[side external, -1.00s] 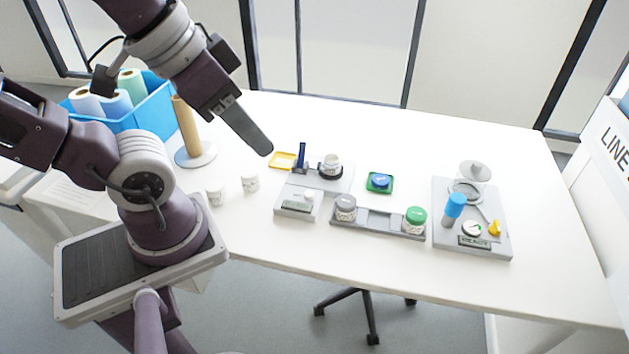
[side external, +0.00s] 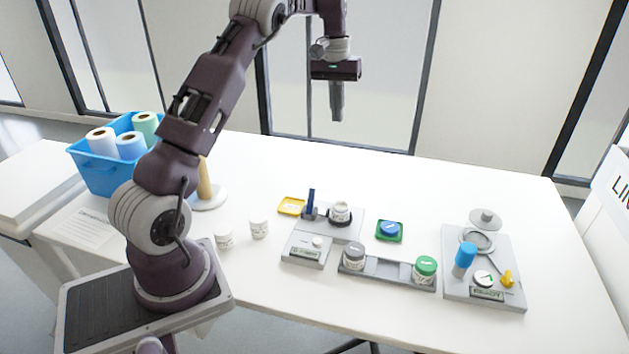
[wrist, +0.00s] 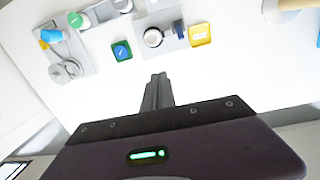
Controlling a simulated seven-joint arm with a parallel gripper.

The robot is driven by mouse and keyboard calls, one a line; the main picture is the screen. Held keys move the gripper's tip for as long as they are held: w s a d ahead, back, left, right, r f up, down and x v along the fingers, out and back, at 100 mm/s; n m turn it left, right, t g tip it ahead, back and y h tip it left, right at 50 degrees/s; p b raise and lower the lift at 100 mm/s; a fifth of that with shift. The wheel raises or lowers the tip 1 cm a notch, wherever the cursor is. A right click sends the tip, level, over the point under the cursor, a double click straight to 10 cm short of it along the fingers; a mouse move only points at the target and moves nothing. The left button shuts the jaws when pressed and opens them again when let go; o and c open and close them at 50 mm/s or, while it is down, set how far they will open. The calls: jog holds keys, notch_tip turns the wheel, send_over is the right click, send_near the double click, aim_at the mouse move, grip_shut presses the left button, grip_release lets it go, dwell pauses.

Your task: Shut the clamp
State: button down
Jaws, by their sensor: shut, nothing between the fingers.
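The clamp, as it appears, has a dark blue handle (side external: 311,201) standing upright on a grey station plate (side external: 352,228). Beside the handle a white jar (side external: 340,211) sits in a dark round holder. In the wrist view the handle (wrist: 178,28) and the jar (wrist: 153,37) show near the top, with the handle to the right of the jar. My gripper (side external: 337,117) is shut and empty, pointing down, high above the back of the table and well apart from the clamp. Its closed fingers (wrist: 158,82) also show in the wrist view.
A green pad with a blue lid (side external: 389,230) is to the right. A grey rack (side external: 384,271) holds jars in front. A second station (side external: 484,268) stands far right. The back of the table is clear.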

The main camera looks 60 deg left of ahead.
aim_at(311, 201)
jog(key=a+f+g, duration=0.1)
jog(key=a+f, duration=0.6)
jog(key=f, duration=0.6)
jog(key=shift+s+f+n+g+h, duration=0.3)
jog(key=shift+s+g, duration=0.1)
jog(key=f, duration=0.3)
jog(key=s+d+f, duration=0.1)
jog(key=f, duration=0.6)
jog(key=shift+s+d, duration=0.2)
jog(key=shift+s+d+r, duration=0.9)
jog(key=shift+r, duration=0.05)
jog(key=shift+s+d+r, duration=0.2)
jog(key=shift+s+d, duration=0.05)
